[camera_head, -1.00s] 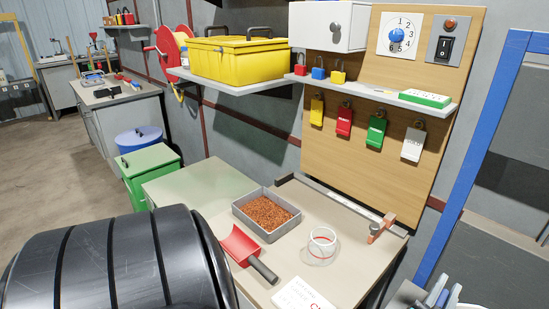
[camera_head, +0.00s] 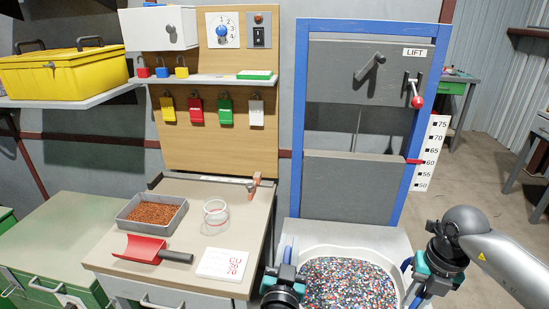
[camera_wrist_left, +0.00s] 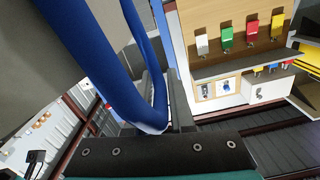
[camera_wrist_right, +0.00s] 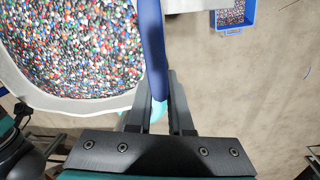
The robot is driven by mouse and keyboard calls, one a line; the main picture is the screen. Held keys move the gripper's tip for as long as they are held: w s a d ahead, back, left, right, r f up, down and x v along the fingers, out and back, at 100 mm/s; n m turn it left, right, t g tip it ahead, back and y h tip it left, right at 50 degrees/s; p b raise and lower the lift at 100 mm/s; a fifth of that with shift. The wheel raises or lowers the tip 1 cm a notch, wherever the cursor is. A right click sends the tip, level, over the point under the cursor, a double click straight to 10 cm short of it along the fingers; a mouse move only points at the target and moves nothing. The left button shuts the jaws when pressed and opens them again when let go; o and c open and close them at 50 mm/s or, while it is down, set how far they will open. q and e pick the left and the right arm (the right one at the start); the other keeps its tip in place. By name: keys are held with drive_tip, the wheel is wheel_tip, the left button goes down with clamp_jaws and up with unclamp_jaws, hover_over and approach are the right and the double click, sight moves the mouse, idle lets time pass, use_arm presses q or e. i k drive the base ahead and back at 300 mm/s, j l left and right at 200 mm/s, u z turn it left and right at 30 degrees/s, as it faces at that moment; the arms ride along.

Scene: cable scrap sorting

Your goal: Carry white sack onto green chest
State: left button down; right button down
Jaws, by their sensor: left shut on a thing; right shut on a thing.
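The white sack (camera_head: 403,248) stands open at the bottom of the head view, full of many-coloured granules. Its rim and granules also show in the right wrist view (camera_wrist_right: 55,103). My left gripper (camera_head: 286,270) is shut on a blue strap of the sack (camera_wrist_left: 147,105) at its left side. My right gripper (camera_head: 408,268) is shut on another blue strap (camera_wrist_right: 152,45) at its right side. The sack's underside is hidden. A low green cabinet (camera_head: 60,228) stands at the left, and another green piece (camera_head: 5,214) is cut off beside it; I cannot tell which is the chest.
A workbench (camera_head: 190,195) with a grey tray (camera_head: 148,228), red scoop (camera_head: 146,249), clear ring (camera_head: 216,210) and white card (camera_head: 222,263) stands between sack and green cabinet. A blue-framed lift gate (camera_head: 299,130) rises behind the sack. Open floor (camera_head: 478,170) shows at right.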

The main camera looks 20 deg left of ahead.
sight(71, 228)
drive_tip(key=k+u, duration=0.25)
drive_tip(key=k, duration=0.2)
drive_tip(key=j+u, duration=0.1)
drive_tip(key=u, duration=3.1)
drive_tip(key=i+l+u, duration=0.25)
drive_tip(key=i+l, duration=0.45)
drive_tip(key=l, duration=0.15)
drive_tip(key=i+l, duration=0.75)
drive_tip(key=i, duration=0.25)
